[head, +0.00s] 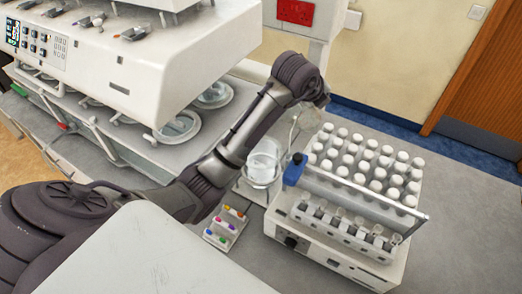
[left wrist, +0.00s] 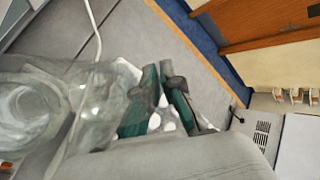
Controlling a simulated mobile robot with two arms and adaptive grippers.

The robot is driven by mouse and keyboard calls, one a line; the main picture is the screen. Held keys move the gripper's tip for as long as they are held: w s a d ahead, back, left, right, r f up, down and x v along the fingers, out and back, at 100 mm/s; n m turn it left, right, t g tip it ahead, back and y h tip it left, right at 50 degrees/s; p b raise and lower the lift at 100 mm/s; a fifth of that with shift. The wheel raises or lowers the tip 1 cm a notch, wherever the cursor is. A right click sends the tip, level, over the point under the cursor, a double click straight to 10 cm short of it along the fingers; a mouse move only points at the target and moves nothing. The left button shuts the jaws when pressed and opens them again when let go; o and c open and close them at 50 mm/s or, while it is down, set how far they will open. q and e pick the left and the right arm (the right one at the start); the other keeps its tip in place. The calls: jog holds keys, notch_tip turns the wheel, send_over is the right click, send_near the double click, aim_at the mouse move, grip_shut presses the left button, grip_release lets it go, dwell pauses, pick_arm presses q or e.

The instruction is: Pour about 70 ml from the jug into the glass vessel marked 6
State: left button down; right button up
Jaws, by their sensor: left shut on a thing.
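The jug is clear and close up at the left of the left wrist view (left wrist: 85,100). My left gripper (left wrist: 165,98) has its dark green fingers beside the jug's wall, shut on it; the exact grip, probably at the handle, is unclear. In the head view a clear container with pale contents (head: 262,168), apparently the jug, is below and left of my left wrist, which hides the fingers. Clear glass vessels sit under the white machine, one at the right (head: 214,95) and one nearer (head: 180,126). I cannot read a 6 on any. My right gripper is not in view.
The white machine (head: 150,75) overhangs the vessels. A sampler with several white-capped vials and a metal rail (head: 365,190) stands right of the jug. A small rack with coloured pieces (head: 226,227) lies in front. Grey bench is bare at far right (head: 470,230).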

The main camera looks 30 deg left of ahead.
pick_arm(q)
jog(key=shift+d, duration=0.1)
dwell(0.7)
jog(key=shift+w+d+g, duration=0.1)
jog(key=shift+w+g, duration=0.15)
jog(key=shift+g, duration=0.15)
jog(key=shift+w+d+f+m+g+y, duration=0.25)
jog(key=shift+w+d+g+y, duration=0.1)
jog(key=shift+w+g+y, duration=0.1)
jog(key=shift+w+d+f+m+g+y, duration=0.2)
jog(key=shift+w+d+g+y, duration=0.1)
jog(key=shift+w+g+y, duration=0.15)
jog(key=shift+w+d+f+m+g+y+b, duration=0.1)
jog(key=shift+w+d+f+g+y+b, duration=0.15)
jog(key=shift+f+g+y, duration=0.35)
jog(key=shift+w+d+f+m+g+y+b, duration=0.15)
jog(key=shift+w+d+f+g+y, duration=0.15)
jog(key=shift+f+g+y, duration=0.35)
jog(key=shift+w+d+f+m+g+y+b, duration=0.15)
jog(key=shift+w+d+f+g+y, duration=0.25)
jog(key=shift+g, duration=0.35)
jog(key=shift+s+a, duration=0.1)
